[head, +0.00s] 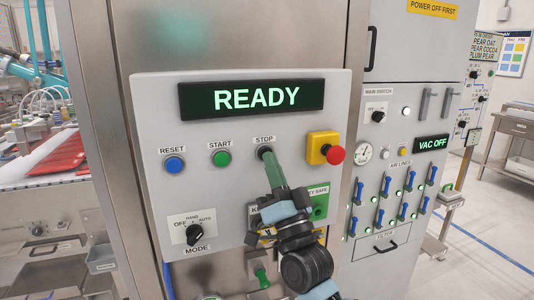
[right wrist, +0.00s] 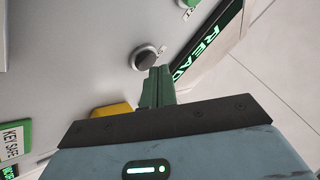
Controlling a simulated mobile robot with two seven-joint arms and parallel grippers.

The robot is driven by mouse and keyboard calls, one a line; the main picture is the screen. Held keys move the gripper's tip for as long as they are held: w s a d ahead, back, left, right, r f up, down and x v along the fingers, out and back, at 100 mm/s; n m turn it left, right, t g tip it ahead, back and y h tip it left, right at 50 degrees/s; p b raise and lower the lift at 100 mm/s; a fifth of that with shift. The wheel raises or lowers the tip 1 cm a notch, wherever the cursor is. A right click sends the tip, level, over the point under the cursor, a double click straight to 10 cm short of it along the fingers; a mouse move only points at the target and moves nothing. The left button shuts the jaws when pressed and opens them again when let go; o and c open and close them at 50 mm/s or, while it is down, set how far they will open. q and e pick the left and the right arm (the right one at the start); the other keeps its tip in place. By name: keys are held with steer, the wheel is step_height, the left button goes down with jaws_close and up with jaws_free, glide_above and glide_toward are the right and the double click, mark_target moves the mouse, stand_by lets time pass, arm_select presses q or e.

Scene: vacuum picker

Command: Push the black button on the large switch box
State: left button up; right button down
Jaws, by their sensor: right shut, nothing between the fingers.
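The large switch box (head: 155,110) is a light grey panel with a READY display (head: 257,97). Its black button (head: 264,150) sits under the STOP label, right of the green START button (head: 221,158). In the right wrist view the black button (right wrist: 144,58) is round with a metal rim. My right gripper (head: 270,160) is shut and empty, its green fingers pointing up at the black button and partly covering it in the head view. In the right wrist view the fingertips (right wrist: 160,70) are beside the button's edge; I cannot tell whether they touch. My left gripper is not in view.
A red emergency knob (head: 335,155) on a yellow base stands right of the black button. The blue RESET button (head: 175,165) and black MODE knob (head: 194,234) are on the left. A panel with blue levers (head: 387,187) stands further right.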

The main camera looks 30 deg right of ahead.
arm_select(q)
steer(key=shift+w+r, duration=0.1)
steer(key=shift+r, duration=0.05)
arm_select(e)
steer(key=shift+s, duration=0.35)
steer(key=shift+a, duration=0.1)
